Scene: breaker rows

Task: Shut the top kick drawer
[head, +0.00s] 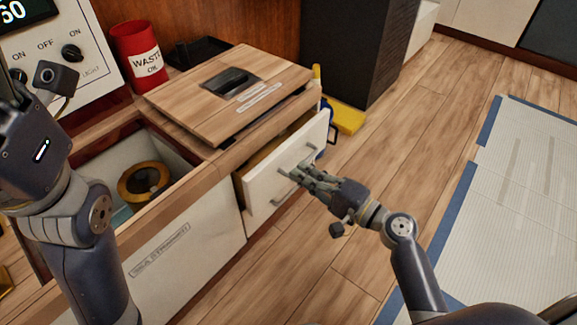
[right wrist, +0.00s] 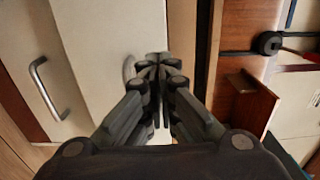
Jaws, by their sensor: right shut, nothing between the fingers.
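The top kick drawer's white front (head: 262,187) stands out from the cabinet below the wooden counter, so the drawer is partly open. A strip of its interior shows behind the front. My right gripper (head: 287,176) is shut and empty, with its fingertips at the drawer front; I cannot tell if they touch. In the right wrist view the closed fingers (right wrist: 156,66) point at the pale drawer front (right wrist: 100,35) and partly cover a handle (right wrist: 128,68). My left arm shows at the left of the head view, but its fingers are out of frame.
A wooden lid (head: 205,105) lies on the counter above the drawer. An open bin with a round yellow-rimmed item (head: 145,183) is to the left. A red waste can (head: 140,52) stands behind. Another handle (right wrist: 48,88) shows at left.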

